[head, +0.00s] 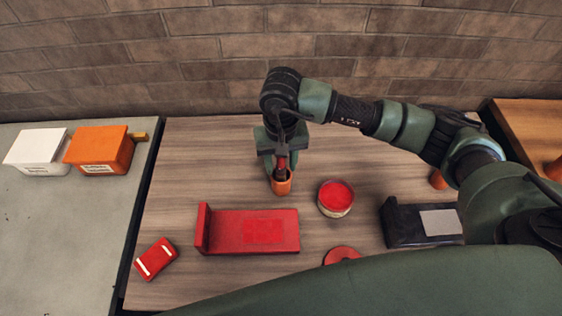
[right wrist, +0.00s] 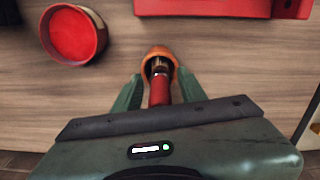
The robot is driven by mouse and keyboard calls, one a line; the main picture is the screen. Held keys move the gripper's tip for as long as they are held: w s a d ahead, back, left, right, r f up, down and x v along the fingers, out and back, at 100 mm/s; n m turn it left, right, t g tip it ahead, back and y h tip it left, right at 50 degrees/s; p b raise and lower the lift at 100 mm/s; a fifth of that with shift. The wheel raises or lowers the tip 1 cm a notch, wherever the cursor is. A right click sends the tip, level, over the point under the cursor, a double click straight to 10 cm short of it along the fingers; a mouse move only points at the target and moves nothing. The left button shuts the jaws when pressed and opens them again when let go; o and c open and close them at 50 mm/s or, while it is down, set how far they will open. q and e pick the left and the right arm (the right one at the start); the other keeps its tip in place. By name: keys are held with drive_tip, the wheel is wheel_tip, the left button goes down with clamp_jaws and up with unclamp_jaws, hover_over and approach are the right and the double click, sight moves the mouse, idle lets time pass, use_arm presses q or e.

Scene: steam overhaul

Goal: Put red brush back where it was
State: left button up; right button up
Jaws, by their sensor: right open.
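The red brush (head: 281,164) stands in a small orange cup (head: 282,186) near the middle of the wooden table. In the right wrist view the red brush (right wrist: 160,90) points up out of the cup (right wrist: 158,53), its lower end inside the rim. My right gripper (head: 280,158) is right above the cup. Its fingers (right wrist: 158,92) are apart, one on each side of the brush handle, with gaps showing. The brush's lower end is hidden in the cup. My left gripper is not in view.
A round red-topped tin (head: 336,197) stands right of the cup. A red stand (head: 215,236), a small red block (head: 155,259) and a red disc (head: 341,255) lie nearer. A dark stand (head: 402,232) is at right. A brick wall (head: 250,45) closes the back.

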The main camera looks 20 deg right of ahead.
drive_tip(key=shift+r+p, duration=0.3)
wheel_tip(320, 180, up, 11)
drive_tip(key=b, duration=0.4)
drive_tip(key=shift+r, duration=0.35)
